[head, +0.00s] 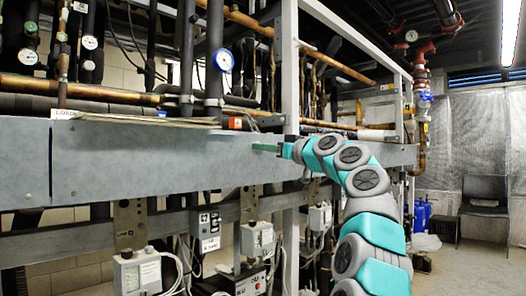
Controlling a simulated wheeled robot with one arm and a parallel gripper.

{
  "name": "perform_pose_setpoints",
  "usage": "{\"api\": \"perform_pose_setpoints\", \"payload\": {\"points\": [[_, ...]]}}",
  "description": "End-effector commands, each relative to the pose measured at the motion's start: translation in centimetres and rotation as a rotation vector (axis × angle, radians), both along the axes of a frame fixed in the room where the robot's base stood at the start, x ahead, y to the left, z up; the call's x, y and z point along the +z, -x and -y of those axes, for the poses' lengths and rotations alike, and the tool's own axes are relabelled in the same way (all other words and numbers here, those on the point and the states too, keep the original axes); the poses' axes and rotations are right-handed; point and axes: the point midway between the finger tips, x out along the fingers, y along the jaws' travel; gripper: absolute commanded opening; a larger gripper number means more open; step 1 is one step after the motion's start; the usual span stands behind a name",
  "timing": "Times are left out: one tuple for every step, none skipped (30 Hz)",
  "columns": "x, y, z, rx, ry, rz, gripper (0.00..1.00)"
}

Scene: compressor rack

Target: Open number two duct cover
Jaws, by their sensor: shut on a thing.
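A long grey metal duct cover (150,160) runs across the rack at mid height in the head view. I see no number on it, so I cannot tell which section is number two. A short green bar (265,147) lies against its front face near the right part. My gripper (283,150) reaches in from the right, at the right end of this bar, and is shut on it. The fingertips are small and partly hidden, so the exact contact is unclear. The cover's face looks upright and flat against the rack.
Pipes and gauges (223,60) crowd above the cover. A white upright post (290,70) stands just behind my gripper. Control boxes (138,272) with cables hang below. A dark chair (485,195) stands far right, with open floor (465,260) before it.

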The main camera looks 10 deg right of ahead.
Motion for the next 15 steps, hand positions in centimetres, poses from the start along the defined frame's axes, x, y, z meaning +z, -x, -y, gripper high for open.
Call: {"api": "perform_pose_setpoints", "payload": {"points": [[-0.5,0.2,-0.3,0.008,0.000,0.002,0.00],[-0.5,0.2,-0.2,0.008,-0.003,0.005,0.00],[-0.5,0.4,-0.1,0.007,-0.006,0.010,0.00],[-0.5,0.4,-0.1,0.007,-0.009,0.014,0.00],[-0.5,0.5,0.0,0.007,-0.012,0.017,0.00],[-0.5,0.6,0.1,0.007,-0.014,0.023,0.00],[-0.5,0.7,0.2,0.007,-0.017,0.026,0.00],[-0.5,0.8,0.2,0.007,-0.020,0.030,0.00],[-0.6,0.9,0.3,0.006,-0.023,0.035,0.00],[-0.6,1.0,0.4,0.006,-0.026,0.038,0.00],[-0.6,1.1,0.5,0.006,-0.029,0.042,0.00],[-0.6,1.2,0.6,0.006,-0.032,0.047,0.00],[-0.6,1.3,0.6,0.005,-0.035,0.050,0.00],[-0.6,1.4,0.7,0.005,-0.038,0.054,0.00],[-0.6,1.5,0.8,0.005,-0.041,0.058,0.00]]}}
